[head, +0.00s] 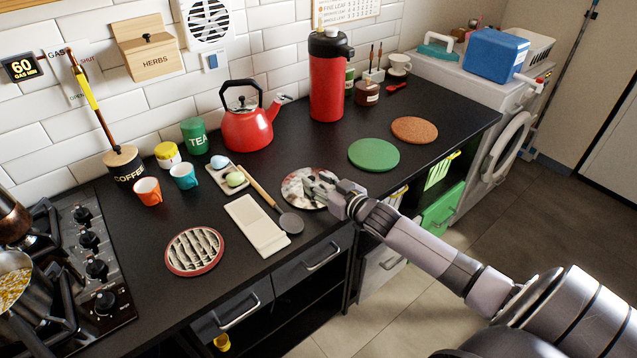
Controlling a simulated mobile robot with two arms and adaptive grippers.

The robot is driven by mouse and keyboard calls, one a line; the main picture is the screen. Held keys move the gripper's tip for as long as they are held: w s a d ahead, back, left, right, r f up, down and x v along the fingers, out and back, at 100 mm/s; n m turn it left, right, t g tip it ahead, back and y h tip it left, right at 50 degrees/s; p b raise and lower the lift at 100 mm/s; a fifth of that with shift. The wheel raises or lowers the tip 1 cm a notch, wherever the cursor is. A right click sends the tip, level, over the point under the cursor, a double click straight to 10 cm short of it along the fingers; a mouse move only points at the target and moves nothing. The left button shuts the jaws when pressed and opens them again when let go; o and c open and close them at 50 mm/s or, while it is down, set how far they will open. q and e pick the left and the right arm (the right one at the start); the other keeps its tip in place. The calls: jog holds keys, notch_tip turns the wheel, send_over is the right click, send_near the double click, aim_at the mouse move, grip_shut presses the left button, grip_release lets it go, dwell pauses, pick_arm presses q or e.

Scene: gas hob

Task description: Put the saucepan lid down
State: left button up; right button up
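A round, mottled grey-and-white disc with a dark reddish edge (297,192) is at the counter's front edge; it looks like the saucepan lid, but I cannot tell it surely from a patterned mat. My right gripper (324,187) reaches over its right half from the right, fingers pointing left. The fingers blend with the pattern, so a knob between them, and any gap under the disc, cannot be made out. A steel saucepan (14,290) with yellowish food stands uncovered on the hob at the lower left. My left gripper is not in view.
A striped red-rimmed round mat (194,251), a green mat (374,155) and a cork mat (414,130) lie bare. A white board (257,226) and dark ladle (290,222) lie left of my gripper. A red kettle (248,130) and red flask (327,85) stand behind.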

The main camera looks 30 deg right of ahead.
jog(key=shift+r, duration=0.1)
jog(key=shift+s, duration=0.3)
jog(key=a+v, duration=0.1)
jog(key=v, duration=1)
jog(key=shift+s+d+r, duration=0.15)
jog(key=shift+d+r, duration=0.05)
jog(key=shift+d, duration=0.25)
